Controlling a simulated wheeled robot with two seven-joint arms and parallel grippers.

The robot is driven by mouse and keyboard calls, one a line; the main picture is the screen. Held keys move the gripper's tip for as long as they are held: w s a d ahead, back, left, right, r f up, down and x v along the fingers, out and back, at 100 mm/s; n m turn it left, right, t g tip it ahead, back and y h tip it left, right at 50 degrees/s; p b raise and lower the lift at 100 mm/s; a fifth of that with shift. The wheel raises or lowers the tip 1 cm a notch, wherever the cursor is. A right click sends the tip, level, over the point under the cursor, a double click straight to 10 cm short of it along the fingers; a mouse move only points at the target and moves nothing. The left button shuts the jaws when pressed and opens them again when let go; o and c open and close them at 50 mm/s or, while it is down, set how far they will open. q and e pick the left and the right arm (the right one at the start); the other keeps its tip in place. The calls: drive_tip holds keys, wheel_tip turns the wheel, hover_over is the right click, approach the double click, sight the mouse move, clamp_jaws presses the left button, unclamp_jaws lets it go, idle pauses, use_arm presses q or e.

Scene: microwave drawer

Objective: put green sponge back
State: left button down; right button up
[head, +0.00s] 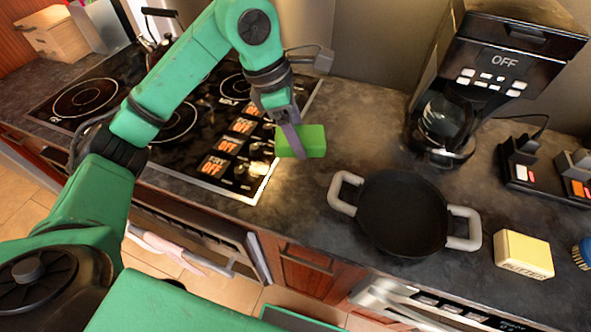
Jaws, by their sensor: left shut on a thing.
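The green sponge (314,140) is a small bright green block. My left gripper (294,145) is shut on it and holds it near the right edge of the black stovetop, to the left of the pan. One purple-grey finger crosses the sponge's left part, and the other finger is hidden. Whether the sponge touches the counter is hard to tell. My right gripper is not in view.
A black pan (403,214) with two grey handles stands on the dark counter. A coffee maker (490,75) stands behind it. A butter block (523,254) lies at the right. A kettle (158,38) and wooden box (58,33) stand at the back left.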

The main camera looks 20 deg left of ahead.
use_arm(q)
wheel_tip(320, 180, down, 14)
drive_tip(key=p, duration=0.3)
drive_tip(key=shift+a+f, duration=0.1)
drive_tip(key=shift+w, duration=0.1)
